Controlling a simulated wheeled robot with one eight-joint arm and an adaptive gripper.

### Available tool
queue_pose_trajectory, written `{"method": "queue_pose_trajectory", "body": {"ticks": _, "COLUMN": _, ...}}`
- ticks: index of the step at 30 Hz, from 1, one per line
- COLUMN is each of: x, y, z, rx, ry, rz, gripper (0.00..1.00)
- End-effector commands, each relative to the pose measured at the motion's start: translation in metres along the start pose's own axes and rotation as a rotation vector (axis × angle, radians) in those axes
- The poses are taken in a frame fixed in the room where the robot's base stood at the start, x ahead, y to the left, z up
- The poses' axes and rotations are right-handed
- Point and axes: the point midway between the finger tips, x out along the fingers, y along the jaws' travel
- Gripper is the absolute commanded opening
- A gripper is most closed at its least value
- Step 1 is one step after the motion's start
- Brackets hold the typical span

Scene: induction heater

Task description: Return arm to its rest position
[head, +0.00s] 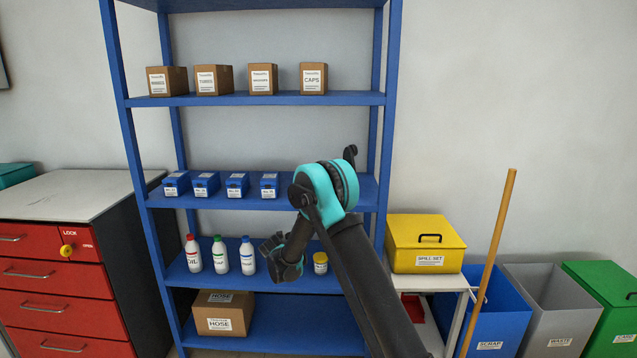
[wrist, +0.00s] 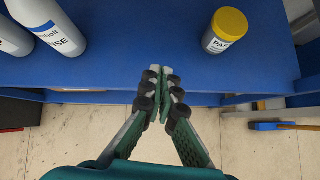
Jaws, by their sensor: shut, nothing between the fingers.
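My arm reaches forward in the head view, and its elbow covers part of the blue shelf rack (head: 270,100). My gripper (head: 283,258) is in front of the bottle shelf, between the bottle with the blue cap (head: 247,256) and the yellow-lidded jar (head: 320,263). In the wrist view the two fingers of my gripper (wrist: 160,75) are together and empty, close to the front edge of the blue shelf (wrist: 140,75). The blue-capped bottle (wrist: 60,30) is to the upper left there, and the jar (wrist: 223,32) is to the upper right. Neither touches the fingers.
A red drawer cabinet (head: 50,270) stands left of the rack. A yellow spill box (head: 425,245), a wooden pole (head: 490,260) and blue, grey and green bins stand to the right. A HOSE carton (head: 222,313) is below the bottles. Pale floor (wrist: 265,150) shows under the gripper.

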Motion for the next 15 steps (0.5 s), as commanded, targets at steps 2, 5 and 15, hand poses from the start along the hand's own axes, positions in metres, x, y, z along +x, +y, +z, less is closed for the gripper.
{"method": "queue_pose_trajectory", "body": {"ticks": 2, "x": -0.007, "y": -0.01, "z": 0.005, "rx": 0.047, "ry": 0.007, "rz": -0.006, "gripper": 0.0}}
{"method": "queue_pose_trajectory", "body": {"ticks": 5, "x": -0.018, "y": -0.023, "z": 0.011, "rx": 0.122, "ry": 0.018, "rz": -0.014, "gripper": 0.0}}
{"method": "queue_pose_trajectory", "body": {"ticks": 15, "x": -0.08, "y": -0.099, "z": 0.033, "rx": 0.543, "ry": 0.067, "rz": -0.068, "gripper": 0.0}}
